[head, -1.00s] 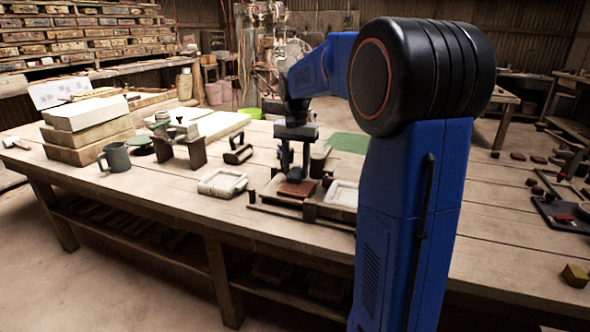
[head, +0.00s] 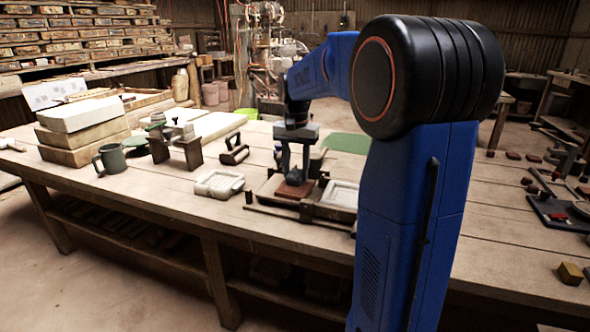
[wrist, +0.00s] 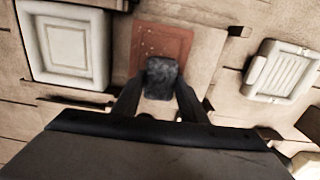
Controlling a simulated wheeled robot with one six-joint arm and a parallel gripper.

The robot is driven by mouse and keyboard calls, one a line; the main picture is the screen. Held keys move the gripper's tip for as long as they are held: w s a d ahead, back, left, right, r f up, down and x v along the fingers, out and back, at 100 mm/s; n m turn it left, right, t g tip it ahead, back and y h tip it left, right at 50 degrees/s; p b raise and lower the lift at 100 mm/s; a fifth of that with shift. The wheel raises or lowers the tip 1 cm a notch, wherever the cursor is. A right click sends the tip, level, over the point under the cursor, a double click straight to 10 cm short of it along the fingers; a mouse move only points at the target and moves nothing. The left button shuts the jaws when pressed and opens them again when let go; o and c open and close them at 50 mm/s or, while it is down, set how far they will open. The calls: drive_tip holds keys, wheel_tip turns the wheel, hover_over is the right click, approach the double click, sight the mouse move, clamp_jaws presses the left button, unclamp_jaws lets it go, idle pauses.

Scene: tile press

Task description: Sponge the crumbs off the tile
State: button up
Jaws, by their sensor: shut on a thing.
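My gripper (head: 293,174) points down over the red-brown tile (head: 294,190) on the bench. In the wrist view, my gripper (wrist: 160,92) is shut on a dark grey sponge (wrist: 162,78). The sponge covers the near part of the tile (wrist: 165,40); whether it touches the tile I cannot tell. A few small specks, seemingly crumbs, show on the tile's left side. The tile's near edge is hidden by the sponge and fingers.
A pale framed mould (head: 340,195) sits right of the tile, and a ribbed pale mould (head: 219,184) sits to its left. Low dark rails border the tile.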

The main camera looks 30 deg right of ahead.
drive_tip(key=shift+r, duration=4)
